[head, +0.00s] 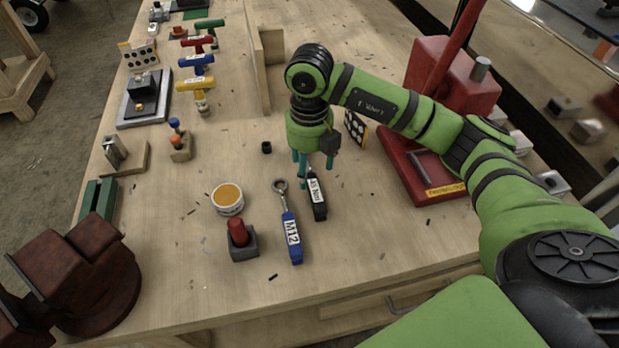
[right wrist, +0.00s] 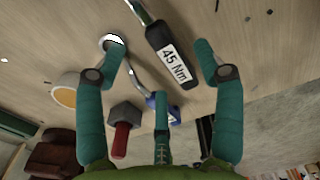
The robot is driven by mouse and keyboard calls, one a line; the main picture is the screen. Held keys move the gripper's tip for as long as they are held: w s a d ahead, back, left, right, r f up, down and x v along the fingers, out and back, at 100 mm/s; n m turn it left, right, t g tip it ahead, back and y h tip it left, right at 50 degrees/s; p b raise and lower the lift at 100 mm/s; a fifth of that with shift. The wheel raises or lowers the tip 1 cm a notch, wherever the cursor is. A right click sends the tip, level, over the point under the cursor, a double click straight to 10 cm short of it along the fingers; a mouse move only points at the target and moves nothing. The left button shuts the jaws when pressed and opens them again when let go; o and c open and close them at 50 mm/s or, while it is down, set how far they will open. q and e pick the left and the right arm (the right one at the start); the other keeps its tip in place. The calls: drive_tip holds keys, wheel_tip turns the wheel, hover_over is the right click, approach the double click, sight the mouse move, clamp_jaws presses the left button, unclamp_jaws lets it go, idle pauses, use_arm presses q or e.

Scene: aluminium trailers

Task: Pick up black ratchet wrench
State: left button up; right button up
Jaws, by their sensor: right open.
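The black ratchet wrench (head: 317,203) lies on the wooden workbench (head: 371,237), its handle bearing a white "45 Nm" label. Its far end is partly hidden by my right gripper (head: 315,180) in the head view. In the right wrist view, the black handle (right wrist: 174,60) shows between the spread teal fingers of the right gripper (right wrist: 158,60), with gaps on both sides. The right gripper is open, empty and pointing down above the wrench. My left gripper is not in view.
A blue-handled M12 wrench (head: 291,235) lies close left of the black one. A round tin (head: 228,198) and a red-topped block (head: 242,240) stand further left. A red press (head: 416,166) stands right. A dark red vise (head: 80,275) is front left.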

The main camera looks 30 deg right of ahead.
sight(309, 183)
drive_tip(key=f, duration=0.1)
drive_tip(key=f+p, duration=0.1)
drive_tip(key=f, duration=0.1)
drive_tip(key=f+p, duration=0.1)
drive_tip(key=shift+s+a+f, duration=0.2)
drive_tip(key=shift+s, duration=0.2)
drive_tip(key=shift+w+f, duration=0.1)
drive_tip(key=shift+f, duration=0.35)
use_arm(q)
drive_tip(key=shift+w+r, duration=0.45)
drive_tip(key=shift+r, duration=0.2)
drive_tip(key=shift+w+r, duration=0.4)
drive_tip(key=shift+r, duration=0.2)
use_arm(e)
drive_tip(key=shift+c, duration=0.4)
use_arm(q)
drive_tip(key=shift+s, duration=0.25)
use_arm(e)
clamp_jaws()
